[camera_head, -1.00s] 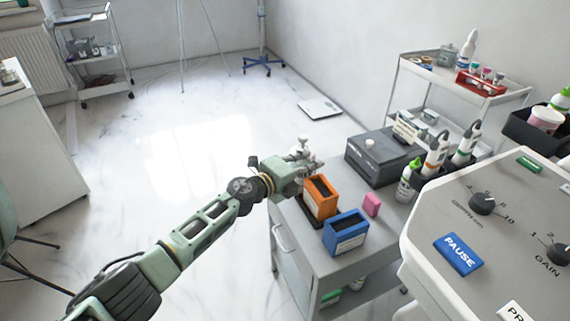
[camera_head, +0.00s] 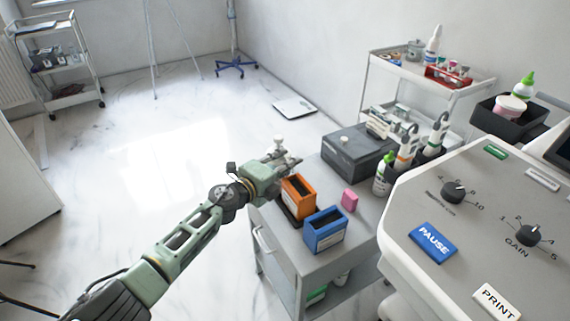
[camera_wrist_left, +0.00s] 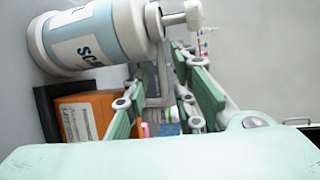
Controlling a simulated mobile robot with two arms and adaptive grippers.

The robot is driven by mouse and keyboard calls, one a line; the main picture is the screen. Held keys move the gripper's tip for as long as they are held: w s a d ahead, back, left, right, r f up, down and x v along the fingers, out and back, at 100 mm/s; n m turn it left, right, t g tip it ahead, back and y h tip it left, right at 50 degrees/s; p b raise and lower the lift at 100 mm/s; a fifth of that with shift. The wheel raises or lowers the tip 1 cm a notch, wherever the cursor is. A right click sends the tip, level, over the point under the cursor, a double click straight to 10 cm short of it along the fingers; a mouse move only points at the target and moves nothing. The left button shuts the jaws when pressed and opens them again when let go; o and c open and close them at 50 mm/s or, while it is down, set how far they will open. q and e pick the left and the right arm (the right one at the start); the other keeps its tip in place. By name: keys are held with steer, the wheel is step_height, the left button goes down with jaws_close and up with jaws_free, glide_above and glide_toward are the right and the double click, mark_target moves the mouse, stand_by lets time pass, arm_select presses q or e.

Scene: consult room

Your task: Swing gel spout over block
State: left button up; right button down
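A pink block (camera_head: 349,200) sits on the grey cart. My right gripper is not in view.
An orange box (camera_head: 298,197) and a blue box (camera_head: 324,230) stand on the cart (camera_head: 345,258) close to my gripper. A dark grey case (camera_head: 352,152) and bottles (camera_head: 383,176) stand behind. A control console (camera_head: 480,215) is at the right.

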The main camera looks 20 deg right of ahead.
arm_select(q)
steer(key=shift+a+r, duration=0.1)
steer(key=shift+r, duration=0.05)
steer(key=shift+s+a+r, duration=0.15)
steer(key=shift+a, duration=0.25)
steer(key=v, duration=1.1)
steer(key=shift+s, duration=0.2)
steer(key=shift+d, duration=0.2)
